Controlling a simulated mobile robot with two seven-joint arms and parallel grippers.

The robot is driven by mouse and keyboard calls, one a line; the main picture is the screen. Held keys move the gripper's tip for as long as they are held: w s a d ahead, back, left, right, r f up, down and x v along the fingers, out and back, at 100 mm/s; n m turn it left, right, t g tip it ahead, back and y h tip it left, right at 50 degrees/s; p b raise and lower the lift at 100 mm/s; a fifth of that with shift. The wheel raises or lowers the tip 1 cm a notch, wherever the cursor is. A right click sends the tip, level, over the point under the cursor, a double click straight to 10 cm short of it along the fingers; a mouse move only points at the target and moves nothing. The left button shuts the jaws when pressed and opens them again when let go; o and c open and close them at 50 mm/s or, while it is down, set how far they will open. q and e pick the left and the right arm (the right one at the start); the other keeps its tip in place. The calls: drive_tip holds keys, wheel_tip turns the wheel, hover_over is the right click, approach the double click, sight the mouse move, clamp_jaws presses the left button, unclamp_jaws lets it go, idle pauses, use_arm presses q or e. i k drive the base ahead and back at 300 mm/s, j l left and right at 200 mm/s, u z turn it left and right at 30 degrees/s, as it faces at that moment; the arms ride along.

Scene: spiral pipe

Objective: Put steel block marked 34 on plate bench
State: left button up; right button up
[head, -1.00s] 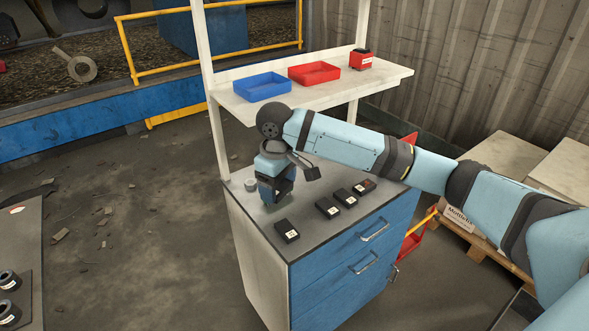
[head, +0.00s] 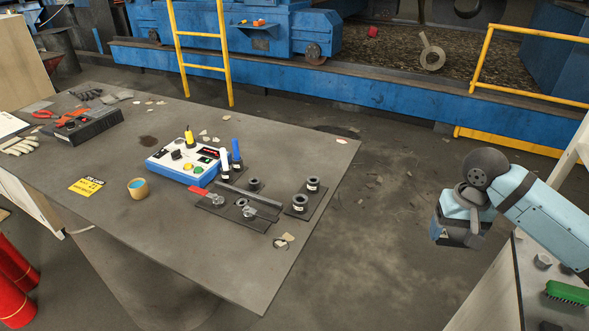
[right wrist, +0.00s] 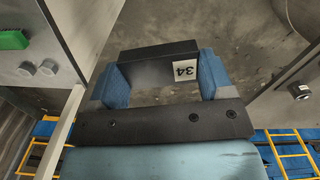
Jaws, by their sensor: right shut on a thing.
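My right gripper (head: 447,240) hangs in the air over the floor gap between the grey bench and the drawer cabinet. In the right wrist view the gripper (right wrist: 163,80) has its two blue fingers shut on the ends of a dark steel block (right wrist: 150,62). The block carries a white label reading 34. In the head view the gripper mostly hides the block. The grey bench (head: 120,150), apparently the plate bench, lies to the left, clear of the gripper. A dark plate (head: 262,224) with a clamp and round parts lies on it. My left gripper is out of view.
A smaller plate (head: 305,200) holds two dark rings. The bench's front middle is bare. A green brush (head: 567,293) lies on the cabinet at right.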

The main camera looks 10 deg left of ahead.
sight(167, 205)
drive_tip(key=u, duration=1.5)
drive_tip(key=i+l+u, duration=0.15)
drive_tip(key=u, duration=0.25)
drive_tip(key=i+l+u, duration=0.2)
drive_tip(key=u, duration=0.25)
